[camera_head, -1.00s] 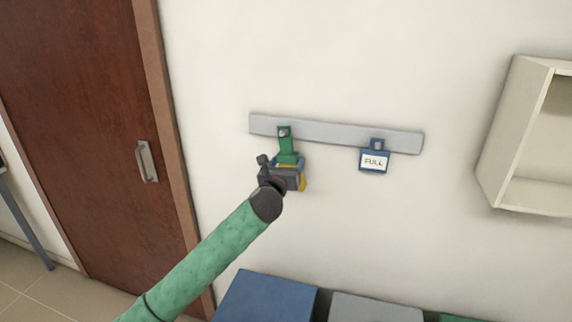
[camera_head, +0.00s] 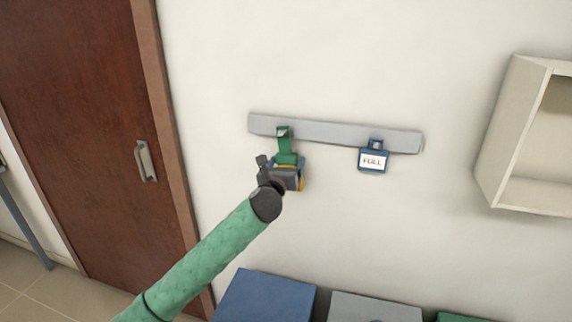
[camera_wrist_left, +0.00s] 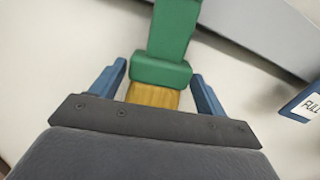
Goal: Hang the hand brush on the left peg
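The hand brush has a green handle (camera_head: 285,146) and yellow bristles (camera_head: 302,184). It hangs down upright in front of the left part of the grey rail (camera_head: 340,133), its top end over the rail. The left peg is mostly hidden by the handle top. My left gripper (camera_head: 287,163) is at the brush's lower part. In the left wrist view its blue fingers (camera_wrist_left: 159,68) stand apart on either side of the brush's green block (camera_wrist_left: 161,73), with gaps on both sides. My right gripper is not in view.
A blue "FULL" tag (camera_head: 373,159) hangs from the rail's right part. A pale open wall shelf (camera_head: 500,150) is at the right, a brown door (camera_head: 80,130) at the left. Blue (camera_head: 266,297) and grey (camera_head: 372,308) boxes stand below. The wall between is bare.

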